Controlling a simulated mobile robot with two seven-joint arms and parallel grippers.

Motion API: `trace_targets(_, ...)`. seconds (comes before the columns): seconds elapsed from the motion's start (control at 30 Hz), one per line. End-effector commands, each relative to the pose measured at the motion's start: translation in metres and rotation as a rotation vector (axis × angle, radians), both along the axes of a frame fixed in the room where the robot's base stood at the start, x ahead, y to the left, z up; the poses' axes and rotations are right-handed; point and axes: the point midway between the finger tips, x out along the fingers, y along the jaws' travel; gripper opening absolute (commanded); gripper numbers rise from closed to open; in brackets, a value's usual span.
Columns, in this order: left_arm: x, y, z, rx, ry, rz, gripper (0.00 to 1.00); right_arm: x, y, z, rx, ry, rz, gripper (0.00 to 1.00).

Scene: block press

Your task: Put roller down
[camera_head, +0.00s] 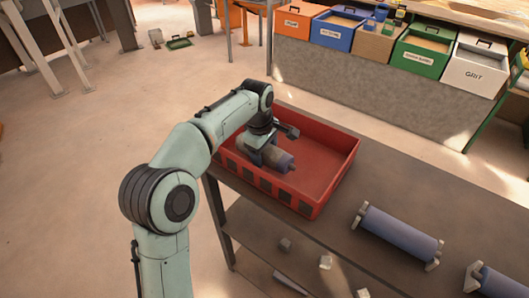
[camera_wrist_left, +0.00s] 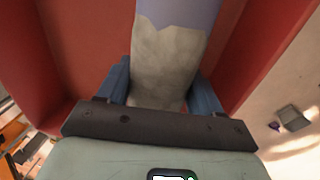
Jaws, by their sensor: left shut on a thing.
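My left gripper (camera_head: 268,151) is low inside the red crate (camera_head: 326,168), toward its left side. It is shut on a roller (camera_head: 280,160), a dark bluish-grey cylinder with a narrow end stub, lying roughly level. In the left wrist view the roller (camera_wrist_left: 170,62) runs between the two blue fingers, grey and worn near the gripper and lilac further out. Red crate walls (camera_wrist_left: 65,60) show on both sides of it there. I cannot tell whether the roller touches the crate floor. My right gripper is not in view.
The crate stands on a dark table (camera_head: 345,240). To its right, a blue roller (camera_head: 400,232) lies between pale brackets, with another (camera_head: 495,282) at the lower right. A shelf below holds small pale blocks (camera_head: 325,262). Labelled bins (camera_head: 425,48) line a counter behind.

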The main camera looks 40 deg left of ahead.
Motion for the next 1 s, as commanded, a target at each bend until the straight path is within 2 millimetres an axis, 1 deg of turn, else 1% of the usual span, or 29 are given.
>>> trace_targets(0.17, 0.0, 0.0, 0.002, 0.0, -0.004, 0.0, 0.1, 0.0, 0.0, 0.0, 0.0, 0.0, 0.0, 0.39)
trace_targets(0.57, 0.0, 0.0, -0.01, 0.001, -0.003, 0.0, 0.1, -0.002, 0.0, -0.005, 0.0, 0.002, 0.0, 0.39)
trace_targets(0.67, 0.0, 0.0, -0.01, 0.001, -0.004, 0.0, 0.1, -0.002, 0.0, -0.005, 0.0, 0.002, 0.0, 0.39)
trace_targets(0.7, 0.0, 0.0, -0.011, 0.0, 0.0, 0.0, 0.72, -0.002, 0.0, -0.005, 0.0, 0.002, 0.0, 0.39)
trace_targets(0.77, 0.0, 0.0, -0.011, 0.0, 0.0, 0.0, 0.91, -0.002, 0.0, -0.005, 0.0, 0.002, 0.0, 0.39)
trace_targets(1.0, 0.0, 0.0, -0.011, 0.0, 0.0, 0.0, 0.91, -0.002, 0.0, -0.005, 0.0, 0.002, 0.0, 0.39)
